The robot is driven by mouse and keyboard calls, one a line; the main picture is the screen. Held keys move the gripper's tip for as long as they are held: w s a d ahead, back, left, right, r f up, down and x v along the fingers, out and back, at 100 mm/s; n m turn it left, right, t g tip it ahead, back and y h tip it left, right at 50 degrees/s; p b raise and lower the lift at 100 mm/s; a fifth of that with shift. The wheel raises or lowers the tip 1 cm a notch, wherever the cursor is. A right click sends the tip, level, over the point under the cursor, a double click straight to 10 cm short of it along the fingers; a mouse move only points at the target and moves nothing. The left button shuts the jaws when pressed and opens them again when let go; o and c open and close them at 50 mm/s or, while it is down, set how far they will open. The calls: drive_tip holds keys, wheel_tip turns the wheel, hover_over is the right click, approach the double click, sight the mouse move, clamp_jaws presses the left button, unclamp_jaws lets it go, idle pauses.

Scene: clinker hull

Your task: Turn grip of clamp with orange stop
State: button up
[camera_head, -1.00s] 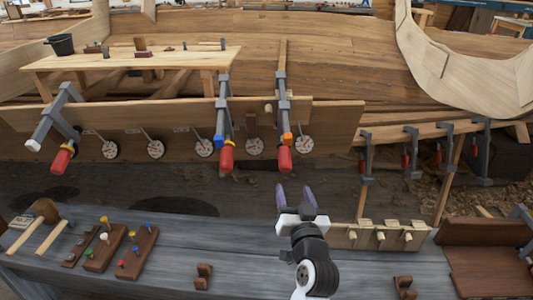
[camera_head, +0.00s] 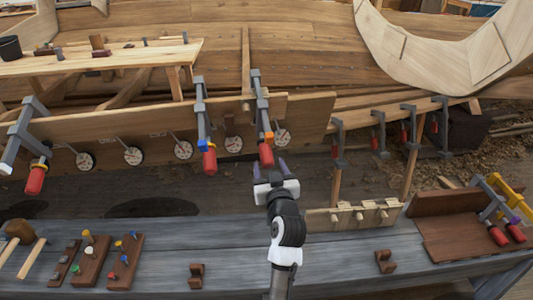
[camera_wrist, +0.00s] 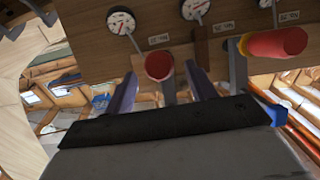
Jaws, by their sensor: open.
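The clamp with the orange stop (camera_head: 269,135) hangs on the upper edge of the hull plank. Its red grip (camera_head: 266,154) points down toward me. My gripper (camera_head: 270,164) is open, its two purple fingers pointing up at this grip from just below. In the wrist view the round end of a red grip (camera_wrist: 159,67) shows between the open fingers, apart from both. The orange stop is not visible there. To the left in the head view is a similar clamp with a blue stop (camera_head: 203,144) and red grip (camera_head: 209,162).
Several round dials (camera_head: 183,150) line the plank beside the clamps. Another clamp (camera_head: 36,178) hangs at far left. A grey workbench (camera_head: 160,260) in front carries a mallet (camera_head: 18,230), peg boards (camera_head: 125,262) and a pegged rail (camera_head: 345,217). More clamps (camera_head: 497,235) lie at right.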

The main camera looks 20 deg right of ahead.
sight(267, 158)
drive_tip(key=w, duration=0.3)
drive_tip(key=w+p, duration=0.1)
drive_tip(key=shift+w+d, duration=0.35)
drive_tip(key=shift+w, duration=0.05)
drive_tip(key=c, duration=1)
